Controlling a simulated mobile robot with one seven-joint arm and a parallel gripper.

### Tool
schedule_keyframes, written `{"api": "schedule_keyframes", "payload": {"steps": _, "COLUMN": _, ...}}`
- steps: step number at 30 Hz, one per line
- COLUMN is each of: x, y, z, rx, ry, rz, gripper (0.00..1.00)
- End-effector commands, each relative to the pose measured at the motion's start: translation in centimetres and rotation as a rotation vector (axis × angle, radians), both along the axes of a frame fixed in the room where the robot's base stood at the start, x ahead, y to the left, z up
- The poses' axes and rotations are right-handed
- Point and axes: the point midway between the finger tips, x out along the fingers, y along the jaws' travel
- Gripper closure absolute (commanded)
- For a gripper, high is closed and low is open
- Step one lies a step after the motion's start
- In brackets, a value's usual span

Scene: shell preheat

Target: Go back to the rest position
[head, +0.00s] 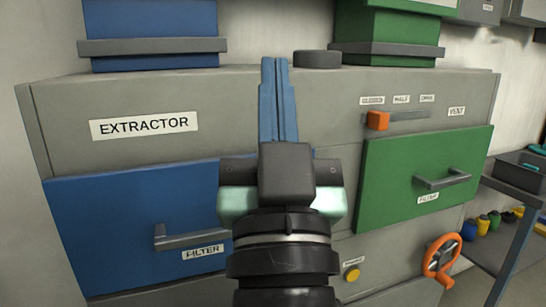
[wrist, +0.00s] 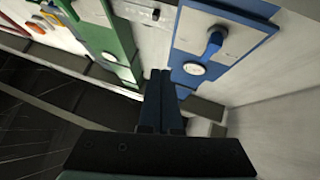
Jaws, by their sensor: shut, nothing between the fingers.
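My gripper (head: 275,64) is raised in front of the grey extractor cabinet (head: 300,100). Its two blue fingers point up and lie together, with nothing between them. In the wrist view the shut fingers (wrist: 161,75) show at the centre. The blue filter door (head: 120,225) is at the left of the cabinet, partly hidden behind my gripper. The green filter door (head: 420,160) is at the right. Both doors look closed. The gripper appears apart from them, though its distance from the cabinet front is hard to tell.
An orange vent slider (head: 378,120) stands at the left end of its slot. An orange handwheel (head: 441,257) and a yellow button (head: 352,274) are lower right. A side table (head: 515,190) with a dark bin (head: 520,170) stands at the far right. A black round cap (head: 317,59) sits on top.

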Motion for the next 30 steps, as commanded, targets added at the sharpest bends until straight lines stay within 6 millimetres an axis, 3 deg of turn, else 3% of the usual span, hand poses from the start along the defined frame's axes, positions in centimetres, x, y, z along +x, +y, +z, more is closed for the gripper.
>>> {"api": "schedule_keyframes", "payload": {"steps": 1, "x": -2.5, "y": 0.2, "z": 2.5, "rx": -0.019, "ry": -0.045, "rz": -0.024, "gripper": 1.00}}
{"api": "schedule_keyframes", "payload": {"steps": 4, "x": -6.9, "y": 0.2, "z": 5.9, "rx": -0.037, "ry": -0.108, "rz": -0.076, "gripper": 1.00}}
{"api": "schedule_keyframes", "payload": {"steps": 6, "x": -6.3, "y": 0.2, "z": 8.5, "rx": -0.037, "ry": -0.091, "rz": -0.078, "gripper": 1.00}}
{"api": "schedule_keyframes", "payload": {"steps": 19, "x": -6.2, "y": 0.2, "z": 20.3, "rx": -0.038, "ry": -0.088, "rz": -0.074, "gripper": 1.00}}
{"api": "schedule_keyframes", "payload": {"steps": 24, "x": -6.2, "y": 0.2, "z": 22.8, "rx": -0.037, "ry": -0.087, "rz": -0.074, "gripper": 1.00}}
{"api": "schedule_keyframes", "payload": {"steps": 30, "x": -6.1, "y": 0.3, "z": 23.2, "rx": -0.038, "ry": -0.087, "rz": -0.073, "gripper": 1.00}}
